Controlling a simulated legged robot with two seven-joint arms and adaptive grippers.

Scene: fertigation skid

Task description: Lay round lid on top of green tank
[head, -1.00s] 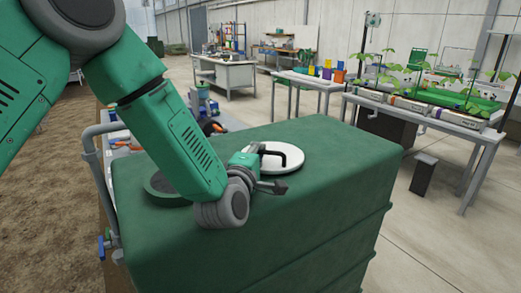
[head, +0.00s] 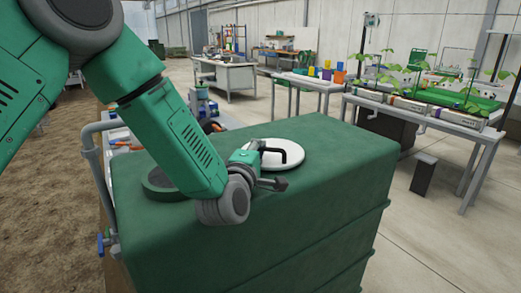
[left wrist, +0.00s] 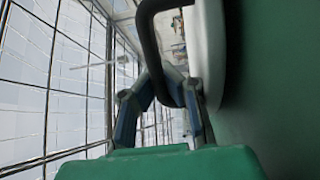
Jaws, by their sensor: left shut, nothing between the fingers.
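The round white lid (head: 290,160) lies flat on the top of the big green tank (head: 330,165), right of the tank's round opening (head: 160,184), which my arm partly covers. The lid has a dark bent handle (head: 296,152). My left gripper (head: 262,148) is at the left end of this handle, low over the lid. In the left wrist view, the handle (left wrist: 150,35) runs down to the fingers (left wrist: 165,85), which look closed close to it. The gripper is shut with nothing held. Whether the fingers touch the handle is hard to tell. My right gripper is not in view.
A grey pipe (head: 92,165) with a blue-handled valve stands at the tank's left edge. A bench with seedlings (head: 440,112) is at the right, and smaller tables (head: 228,75) stand behind. The front and right of the tank top are clear.

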